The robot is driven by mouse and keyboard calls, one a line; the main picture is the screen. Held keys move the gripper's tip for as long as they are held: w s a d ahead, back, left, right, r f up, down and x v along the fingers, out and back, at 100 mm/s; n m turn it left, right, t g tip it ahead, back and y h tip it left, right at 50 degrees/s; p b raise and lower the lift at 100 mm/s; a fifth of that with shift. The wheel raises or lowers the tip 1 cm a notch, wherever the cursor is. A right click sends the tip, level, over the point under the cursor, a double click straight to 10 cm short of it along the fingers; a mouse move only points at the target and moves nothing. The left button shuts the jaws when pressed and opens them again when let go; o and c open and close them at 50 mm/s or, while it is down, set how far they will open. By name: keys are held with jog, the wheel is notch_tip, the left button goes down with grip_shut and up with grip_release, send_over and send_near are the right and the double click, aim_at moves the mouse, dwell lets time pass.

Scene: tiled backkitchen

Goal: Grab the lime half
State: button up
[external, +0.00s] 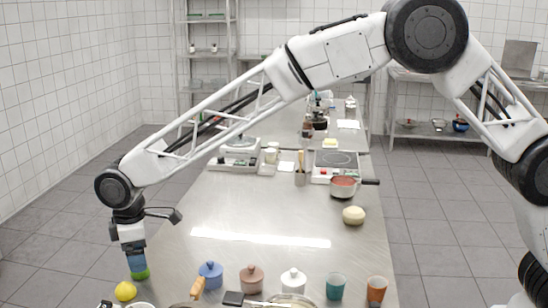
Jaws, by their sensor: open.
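A green round thing, which looks like the lime half (140,275), shows at the far left of the steel table in the external view. My gripper (138,265) points straight down right over it, with the fingertips at or very near its top. The gripper is open. The fingers are small in this view and cover the upper part of the green thing. I cannot tell whether they touch it or stand around it.
A yellow lemon (125,291) lies just in front of the gripper. A blue pot (210,274), brown pot (252,278) and white pot (293,281) stand to the right, with teal (336,286) and orange (376,289) cups beyond. The table's middle (270,215) is mostly clear.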

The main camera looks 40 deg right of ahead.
jog(key=shift+f, duration=1.95)
jog(key=c, duration=1)
jog(key=shift+r, duration=5.05)
